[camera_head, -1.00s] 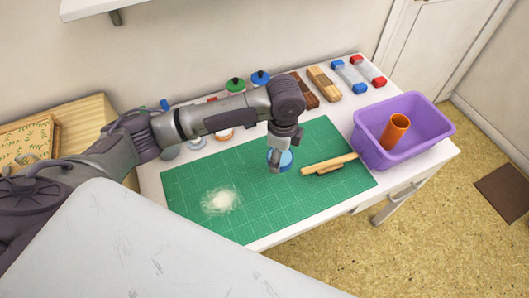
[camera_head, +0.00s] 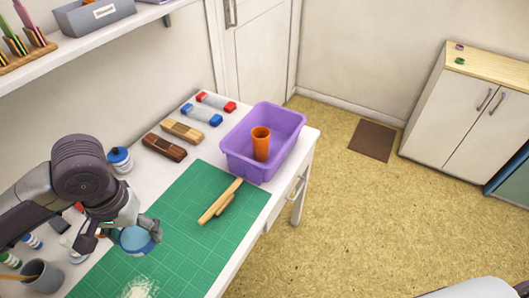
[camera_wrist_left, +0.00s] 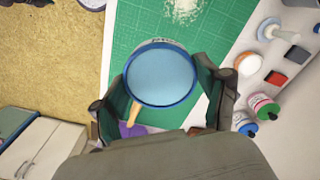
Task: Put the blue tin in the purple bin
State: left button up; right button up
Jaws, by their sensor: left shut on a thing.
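The round blue tin (camera_head: 136,240) is in my left gripper (camera_head: 130,232), which is shut on it above the left edge of the green mat. In the left wrist view the tin's pale blue lid (camera_wrist_left: 161,77) faces the camera between the two fingers. The purple bin (camera_head: 242,153) stands at the right end of the table, apart from the gripper. An orange cup (camera_head: 261,143) stands inside the bin. A purple patch of the bin also shows below the tin in the left wrist view (camera_wrist_left: 133,130).
The green cutting mat (camera_head: 190,225) carries a wooden tool (camera_head: 219,203) and a white powdery patch (camera_head: 140,288). Wooden blocks (camera_head: 165,147) and red- and blue-ended bars (camera_head: 201,115) lie along the back. A grey cup (camera_head: 42,275) and bottles stand at left.

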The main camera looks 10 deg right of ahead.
aim_at(273, 141)
jog(key=i+l, duration=0.6)
jog(key=i+l+z, duration=0.1)
jog(key=i+l, duration=0.45)
jog(key=l, duration=0.3)
